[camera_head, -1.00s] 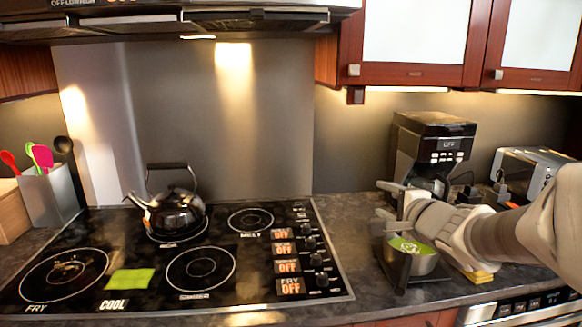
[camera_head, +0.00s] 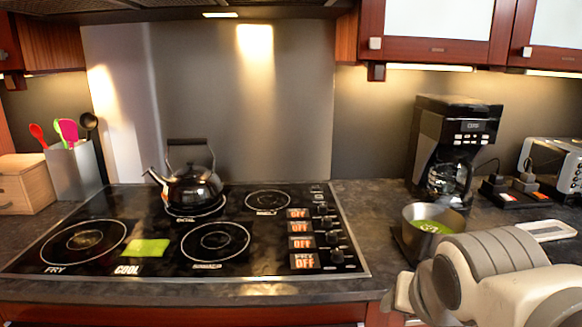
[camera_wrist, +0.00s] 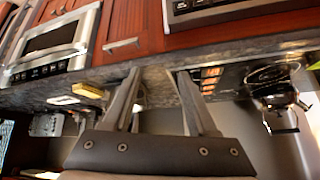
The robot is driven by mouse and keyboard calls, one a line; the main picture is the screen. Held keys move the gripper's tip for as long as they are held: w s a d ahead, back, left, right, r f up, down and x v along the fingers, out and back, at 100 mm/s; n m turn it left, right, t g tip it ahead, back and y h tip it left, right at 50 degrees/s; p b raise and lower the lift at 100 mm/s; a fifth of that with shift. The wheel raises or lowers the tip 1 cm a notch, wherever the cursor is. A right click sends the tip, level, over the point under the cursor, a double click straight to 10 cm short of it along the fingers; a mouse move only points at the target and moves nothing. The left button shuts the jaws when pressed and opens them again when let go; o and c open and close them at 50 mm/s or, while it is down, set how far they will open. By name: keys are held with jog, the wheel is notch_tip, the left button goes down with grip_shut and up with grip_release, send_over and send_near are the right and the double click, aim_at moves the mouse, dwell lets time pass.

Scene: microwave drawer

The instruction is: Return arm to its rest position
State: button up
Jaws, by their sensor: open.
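My gripper (camera_wrist: 158,74) is open and empty in the wrist view, its two fingers spread apart with the counter edge behind them. In the head view my arm is folded at the lower right, in front of the counter. A pale part of its end shows near the counter's front edge, but the fingers are not clear there. A metal pot (camera_head: 413,213) with green contents stands on the counter behind my arm, apart from it.
A black kettle (camera_head: 190,190) and a green cloth (camera_head: 147,247) are on the cooktop (camera_head: 110,200). A coffee maker (camera_head: 455,150) and a toaster (camera_head: 560,165) stand at the back right. The microwave drawer (camera_wrist: 50,42) shows in the wrist view, which is upside down.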

jog(key=s+a+f+n+g+y+b, duration=0.1)
jog(key=s+a+f+n+g, duration=0.1)
jog(key=s+a+f+n, duration=0.3)
notch_tip(320, 180, up, 14)
jog(key=d+m+p, duration=0.1)
jog(key=d+p, duration=0.1)
jog(key=p, duration=1)
jog(key=shift+s+d+p, duration=0.15)
jog(key=shift+s+p, duration=0.1)
jog(key=shift+p, duration=0.15)
